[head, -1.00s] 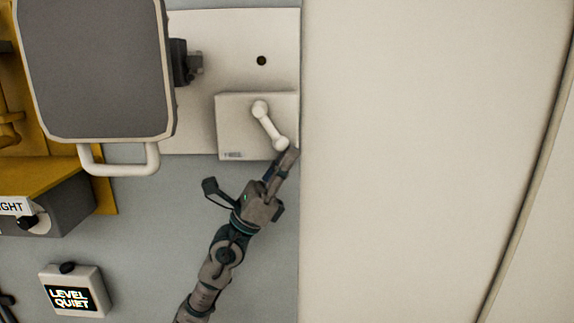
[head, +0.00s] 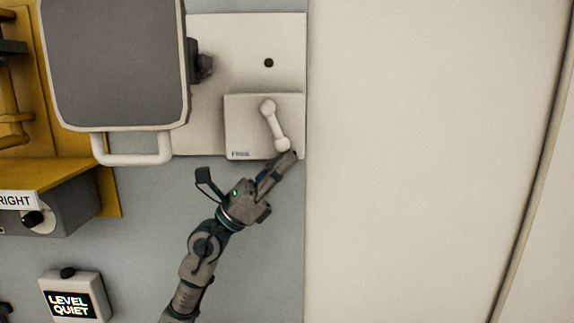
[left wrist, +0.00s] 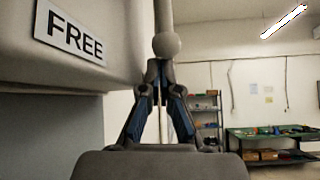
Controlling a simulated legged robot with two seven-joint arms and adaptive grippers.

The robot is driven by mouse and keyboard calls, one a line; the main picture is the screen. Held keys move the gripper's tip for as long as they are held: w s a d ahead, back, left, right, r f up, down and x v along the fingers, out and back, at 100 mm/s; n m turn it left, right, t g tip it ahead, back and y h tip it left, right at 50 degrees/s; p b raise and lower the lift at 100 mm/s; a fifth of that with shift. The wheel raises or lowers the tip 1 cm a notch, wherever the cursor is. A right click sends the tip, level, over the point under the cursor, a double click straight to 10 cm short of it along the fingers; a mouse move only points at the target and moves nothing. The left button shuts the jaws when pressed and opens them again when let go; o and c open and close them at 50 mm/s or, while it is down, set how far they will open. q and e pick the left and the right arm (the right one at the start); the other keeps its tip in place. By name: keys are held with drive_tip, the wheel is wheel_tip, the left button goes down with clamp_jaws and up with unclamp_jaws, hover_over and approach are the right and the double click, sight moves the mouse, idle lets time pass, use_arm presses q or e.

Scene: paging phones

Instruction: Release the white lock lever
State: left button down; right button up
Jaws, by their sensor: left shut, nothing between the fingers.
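The white lock lever (head: 274,125) is mounted on a white box on the wall panel. It has a round knob at each end and slants, its lower knob down and to the right. My left gripper (head: 291,157) is shut and empty, its fingertips right at the lower knob. In the left wrist view the lever's knob (left wrist: 167,45) sits just above the closed fingertips (left wrist: 158,65). I cannot tell whether they touch. A "FREE" label (left wrist: 75,38) is on the box face to the left. My right gripper is not in view.
A grey padded panel with a white handle (head: 133,160) hangs left of the box. A "LEVEL QUIET" box (head: 72,297) is at lower left, a "RIGHT" switch unit (head: 60,210) above it. A broad blank white panel (head: 420,160) fills the right side.

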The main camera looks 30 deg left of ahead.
use_arm(q)
drive_tip(key=shift+s+a+r, duration=0.2)
drive_tip(key=shift+s+a, duration=0.1)
drive_tip(key=shift+a, duration=0.1)
drive_tip(key=shift+s+a+g+y+p, duration=0.25)
drive_tip(key=shift+a+g+y+p, duration=0.1)
drive_tip(key=shift+g+y+p, duration=0.2)
idle(1.1)
drive_tip(key=v, duration=1.2)
drive_tip(key=shift+w+f, duration=0.25)
drive_tip(key=shift+f, duration=0.05)
drive_tip(key=shift+w+d, duration=0.1)
